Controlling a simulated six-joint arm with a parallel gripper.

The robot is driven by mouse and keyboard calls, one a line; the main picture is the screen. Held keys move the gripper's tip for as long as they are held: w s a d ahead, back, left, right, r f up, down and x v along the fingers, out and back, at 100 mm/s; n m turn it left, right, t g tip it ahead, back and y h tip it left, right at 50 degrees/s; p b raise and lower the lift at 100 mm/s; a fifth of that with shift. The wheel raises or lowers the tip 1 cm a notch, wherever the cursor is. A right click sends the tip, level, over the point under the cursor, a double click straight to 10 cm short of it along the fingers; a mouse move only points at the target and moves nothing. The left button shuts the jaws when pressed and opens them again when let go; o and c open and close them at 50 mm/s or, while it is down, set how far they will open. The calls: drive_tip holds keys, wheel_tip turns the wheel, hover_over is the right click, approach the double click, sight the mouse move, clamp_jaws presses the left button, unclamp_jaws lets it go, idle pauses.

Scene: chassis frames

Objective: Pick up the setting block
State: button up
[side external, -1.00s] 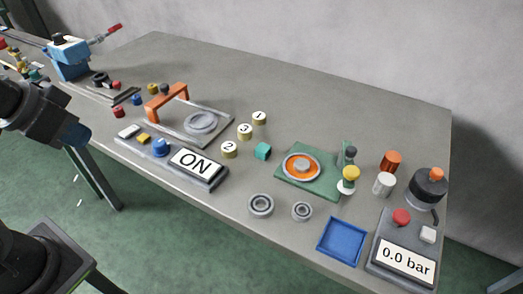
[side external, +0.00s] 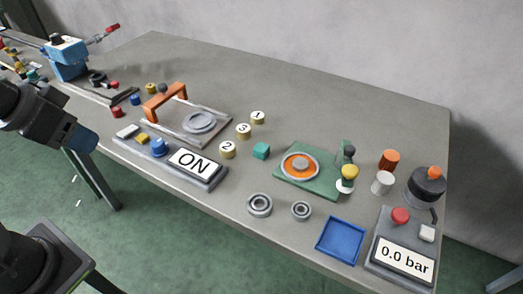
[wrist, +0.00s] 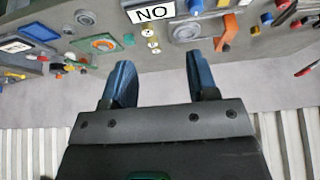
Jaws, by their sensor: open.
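The setting block is most likely the small teal cube (side external: 261,151) on the grey table, between the numbered brass discs and the green plate; nothing is on it. In the wrist view a small teal spot (wrist: 128,39) appears to be the same cube. My gripper (side external: 84,139) hangs off the left front edge of the table in the side view, well away from the cube. In the wrist view its two blue fingers stand apart with nothing between them (wrist: 161,78).
Numbered discs (side external: 243,131) stand left of the cube. The green plate (side external: 318,187) with an orange ring lies to its right. The ON panel (side external: 196,164) and an orange-handled frame (side external: 165,103) lie nearer my gripper. Bearings (side external: 259,205) and a blue tray (side external: 340,240) lie in front.

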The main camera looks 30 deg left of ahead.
drive_tip(key=shift+o, duration=1.1)
drive_tip(key=w+d+r+m+g, duration=0.1)
drive_tip(key=w+d+r+m, duration=0.15)
drive_tip(key=w, duration=0.35)
drive_tip(key=w+d+r+m+g, duration=0.1)
drive_tip(key=w+r+m, duration=0.1)
drive_tip(key=w+m, duration=0.3)
drive_tip(key=m+g, duration=0.4)
drive_tip(key=m, duration=0.7)
hover_over(262, 147)
drive_tip(key=shift+n, duration=0.25)
drive_tip(key=f, duration=2.1)
drive_tip(key=shift+s+d+f, duration=0.1)
drive_tip(key=shift+s+f, duration=0.1)
drive_tip(key=shift+s, duration=0.15)
drive_tip(key=shift+w+f, duration=0.2)
drive_tip(key=shift+f, duration=1.45)
drive_tip(key=shift+w+f, duration=0.15)
drive_tip(key=shift+f, duration=1.45)
